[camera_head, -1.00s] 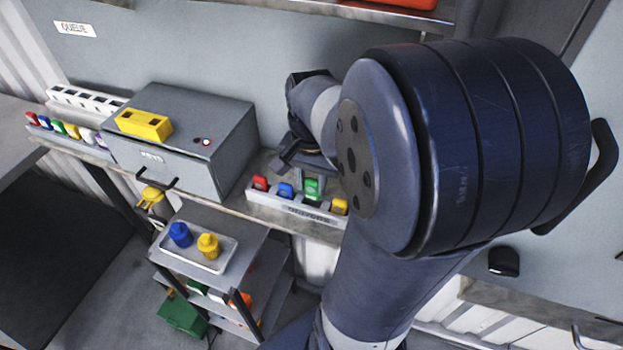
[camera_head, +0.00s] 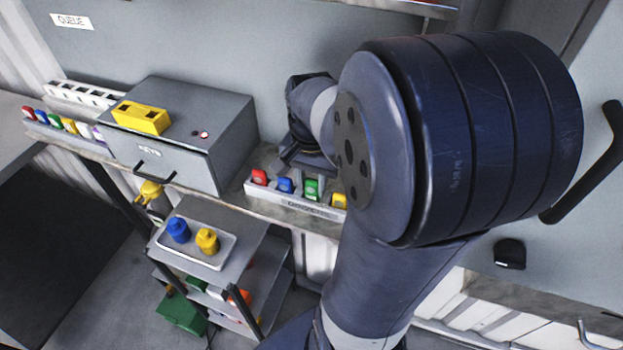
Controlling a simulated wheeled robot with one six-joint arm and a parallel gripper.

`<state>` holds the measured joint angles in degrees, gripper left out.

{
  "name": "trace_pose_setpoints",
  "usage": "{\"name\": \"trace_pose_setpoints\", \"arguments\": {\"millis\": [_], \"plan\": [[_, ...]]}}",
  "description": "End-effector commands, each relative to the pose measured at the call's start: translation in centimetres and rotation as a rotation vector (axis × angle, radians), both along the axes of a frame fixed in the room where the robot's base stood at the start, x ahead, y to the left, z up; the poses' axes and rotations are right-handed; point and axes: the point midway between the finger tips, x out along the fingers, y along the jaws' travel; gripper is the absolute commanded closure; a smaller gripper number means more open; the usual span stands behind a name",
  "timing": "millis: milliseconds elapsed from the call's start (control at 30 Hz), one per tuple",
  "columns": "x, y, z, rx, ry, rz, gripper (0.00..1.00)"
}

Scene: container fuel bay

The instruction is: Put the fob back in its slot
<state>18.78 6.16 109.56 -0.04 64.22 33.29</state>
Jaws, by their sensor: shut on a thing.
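A pale slotted rack (camera_head: 262,194) stands on the ledge with a row of coloured fobs in it. It holds a red fob (camera_head: 259,177), a blue fob (camera_head: 285,185) and a yellow fob (camera_head: 339,201). The green fob (camera_head: 311,188) is between the blue and yellow ones, down at the rack and roughly level with its neighbours. My gripper (camera_head: 309,173) is directly above the green fob, pointing down, and appears shut on its top. My arm partly hides the fingers. I cannot see whether the fob is fully seated.
A grey cabinet (camera_head: 215,125) with a yellow two-hole block (camera_head: 141,117) on top stands left of the rack. Below is a cart tray (camera_head: 178,250) with a blue and a yellow canister. Another row of fobs and a white slotted rack (camera_head: 82,95) are at far left.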

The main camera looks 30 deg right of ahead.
Motion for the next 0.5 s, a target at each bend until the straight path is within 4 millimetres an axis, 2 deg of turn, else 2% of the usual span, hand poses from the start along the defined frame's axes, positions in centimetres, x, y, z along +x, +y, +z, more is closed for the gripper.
{"name": "trace_pose_setpoints", "arguments": {"millis": [267, 500], "plan": [[0.0, 0.0, -0.01, 0.0, 0.0, 0.0, 0.91], [-0.02, 0.01, -0.81, 0.0, 0.001, 0.0, 0.91]]}}
